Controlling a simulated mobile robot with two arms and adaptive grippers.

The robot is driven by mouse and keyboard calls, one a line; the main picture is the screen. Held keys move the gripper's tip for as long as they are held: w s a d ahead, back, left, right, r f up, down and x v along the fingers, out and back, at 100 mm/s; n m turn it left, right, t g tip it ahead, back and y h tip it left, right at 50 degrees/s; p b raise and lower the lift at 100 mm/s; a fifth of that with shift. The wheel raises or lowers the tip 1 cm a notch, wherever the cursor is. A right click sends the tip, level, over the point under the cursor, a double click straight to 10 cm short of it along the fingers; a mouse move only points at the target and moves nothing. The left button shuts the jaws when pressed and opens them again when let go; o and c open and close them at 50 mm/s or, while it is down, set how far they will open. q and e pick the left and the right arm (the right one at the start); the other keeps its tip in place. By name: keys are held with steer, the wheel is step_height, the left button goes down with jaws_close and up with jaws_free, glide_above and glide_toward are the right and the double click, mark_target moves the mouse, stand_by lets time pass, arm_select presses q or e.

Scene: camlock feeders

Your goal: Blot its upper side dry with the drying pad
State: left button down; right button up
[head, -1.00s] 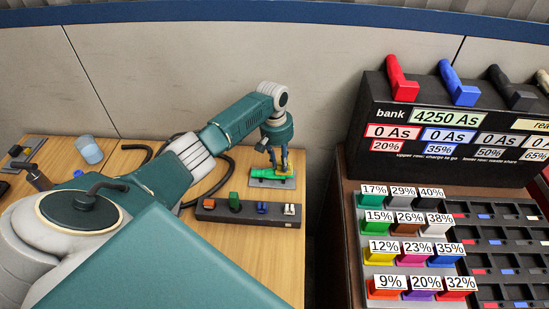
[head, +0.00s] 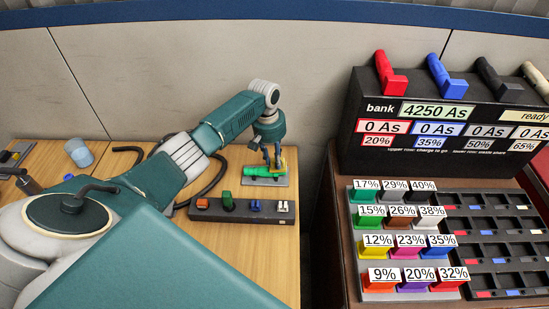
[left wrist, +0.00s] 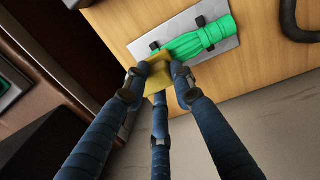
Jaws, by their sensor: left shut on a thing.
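A bright green piece (head: 260,172), shaped like a grip, lies on a grey plate (head: 268,182) at the far right of the wooden table. In the left wrist view the green piece (left wrist: 208,38) lies across the metal plate (left wrist: 178,26) between dark clamps. My left gripper (head: 274,162) points down over the green piece. In the left wrist view its blue fingers (left wrist: 160,78) are shut on a yellow drying pad (left wrist: 158,70). The pad is at one end of the green piece; I cannot tell whether they touch. My right gripper is not in view.
A dark rack (head: 240,211) with several small coloured parts stands in front of the plate. A dark hose (head: 207,185) curves behind my arm. A blue cup (head: 79,152) stands at the left. The black bank unit (head: 440,135) and coloured labelled blocks (head: 410,240) are at the right.

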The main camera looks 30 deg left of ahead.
arm_select(q)
steer(key=s+a+p, duration=0.1)
steer(key=a, duration=0.1)
steer(key=s+a+p, duration=0.1)
steer(key=s+a, duration=0.1)
steer(key=shift+f, duration=0.15)
steer(key=shift+a+f, duration=0.15)
steer(key=shift+a, duration=0.05)
steer(key=shift+d, duration=0.1)
step_height(320, 180, up, 3)
steer(key=p, duration=0.3)
steer(key=shift+w, duration=0.1)
steer(key=shift+a+r+p, duration=0.2)
steer(key=shift+r+p, duration=0.15)
steer(key=shift+r, duration=1.75)
steer(key=shift+d, duration=0.15)
